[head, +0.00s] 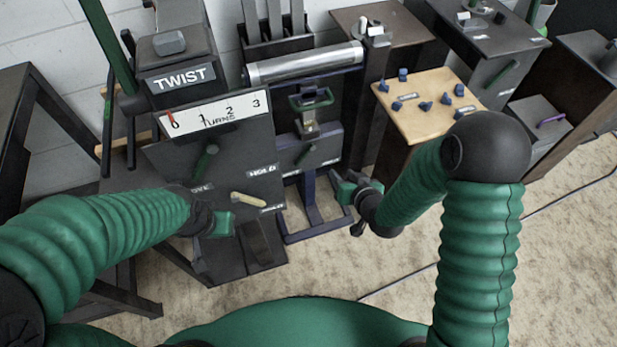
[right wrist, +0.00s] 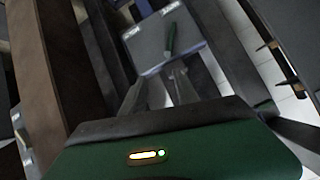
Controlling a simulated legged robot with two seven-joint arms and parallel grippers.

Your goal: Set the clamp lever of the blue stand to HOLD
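The blue stand (head: 313,205) stands in the middle of the head view, with a dark blue frame and base. On its grey panel is a short green lever (head: 305,155), tilted, between two small labels too small to read. In the right wrist view a grey panel with a green lever (right wrist: 170,40) and two small labels shows at the top. My right gripper (head: 352,190) is just right of the blue stand, below its panel and apart from the lever. My left gripper (head: 217,223) is in front of the TWIST stand. The openings of both grippers are unclear.
A metal roller (head: 305,64) is behind. A wooden-topped table (head: 425,115) with small blue pieces stands right. Carpet is free in front.

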